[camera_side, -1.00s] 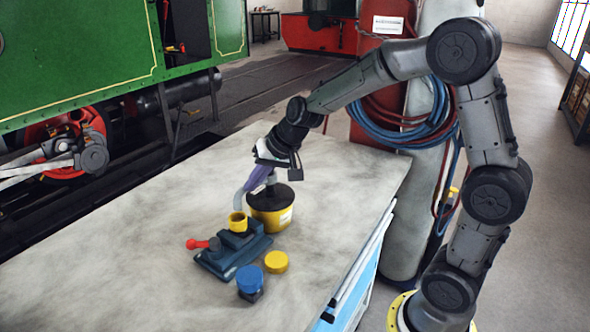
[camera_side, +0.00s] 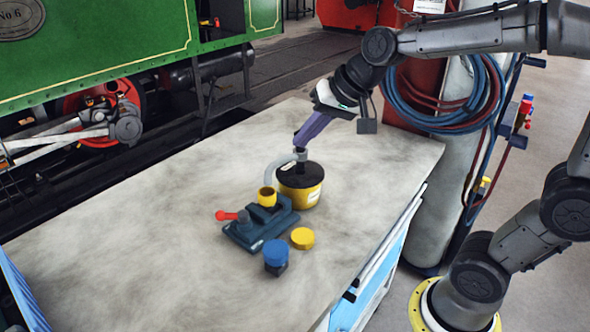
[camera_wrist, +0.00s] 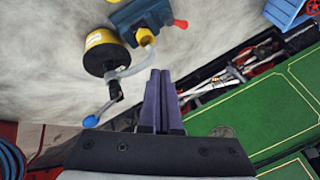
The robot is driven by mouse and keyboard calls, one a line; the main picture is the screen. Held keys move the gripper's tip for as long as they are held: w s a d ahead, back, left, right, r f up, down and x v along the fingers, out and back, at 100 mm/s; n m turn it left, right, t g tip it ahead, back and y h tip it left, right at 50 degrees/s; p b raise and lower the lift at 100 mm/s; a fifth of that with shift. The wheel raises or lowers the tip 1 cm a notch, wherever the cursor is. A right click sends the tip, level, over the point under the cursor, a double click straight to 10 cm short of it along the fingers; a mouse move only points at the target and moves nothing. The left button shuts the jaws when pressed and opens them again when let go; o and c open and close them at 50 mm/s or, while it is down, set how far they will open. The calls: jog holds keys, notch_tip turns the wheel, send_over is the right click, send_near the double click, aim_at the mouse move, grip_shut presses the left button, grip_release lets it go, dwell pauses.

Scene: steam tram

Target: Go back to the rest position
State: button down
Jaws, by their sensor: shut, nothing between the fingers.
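My gripper (camera_side: 301,142), with purple fingers, is raised above the workbench (camera_side: 150,210), just over the yellow tub with the black top (camera_side: 302,196). Its fingers are together and hold nothing; the wrist view shows the closed fingertips (camera_wrist: 159,74) beside the tub (camera_wrist: 107,55). From the tub's top a black post and a pale curved tube (camera_side: 276,168) rise, the tube ending near a yellow cup (camera_side: 267,197) on the blue vise (camera_side: 262,228). In the wrist view a blue-tipped black lever (camera_wrist: 91,121) sticks out from the tub.
A yellow disc (camera_side: 302,238) and a blue-topped piece (camera_side: 276,254) lie in front of the vise, which has a red-knobbed handle (camera_side: 227,215). The green tram (camera_side: 120,40) stands behind the bench. A cylinder with coiled hoses (camera_side: 440,120) stands at right. The bench's left part is bare.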

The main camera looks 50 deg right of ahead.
jog(key=s+f+n, duration=0.2)
jog(key=s+n, duration=0.1)
jog(key=s, duration=0.7)
jog(key=s+f+n+g+h, duration=0.1)
jog(key=s+f+n, duration=0.2)
jog(key=s, duration=0.6)
jog(key=shift+s+d+n, duration=0.3)
jog(key=shift+s+n, duration=0.05)
jog(key=shift+n, duration=0.15)
